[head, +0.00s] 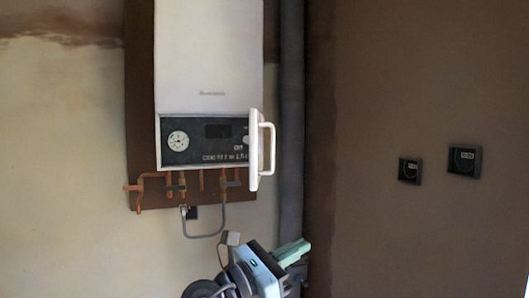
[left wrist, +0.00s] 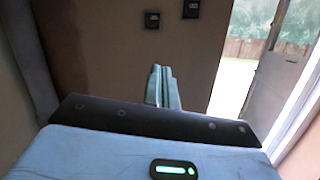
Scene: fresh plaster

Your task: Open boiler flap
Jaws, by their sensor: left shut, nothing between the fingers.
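The white boiler (head: 208,60) hangs on the wall in the head view. Its flap (head: 254,150) stands out from the boiler's lower right edge, seen nearly edge-on, with a white bar handle (head: 271,148) on its right face. The dark control panel (head: 200,142) with a round gauge is uncovered. My left gripper (head: 304,248) is below and to the right of the flap, apart from it. Its green fingers are together and empty, and they also show in the left wrist view (left wrist: 160,86). The boiler is not visible in the left wrist view. My right gripper is not in view.
Copper pipes (head: 150,180) and a grey hose (head: 205,236) hang under the boiler. A dark vertical pipe (head: 291,110) runs beside it in the corner. Two dark sockets (head: 409,170) (head: 464,160) sit on the brown wall. A bright doorway (left wrist: 245,60) shows in the left wrist view.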

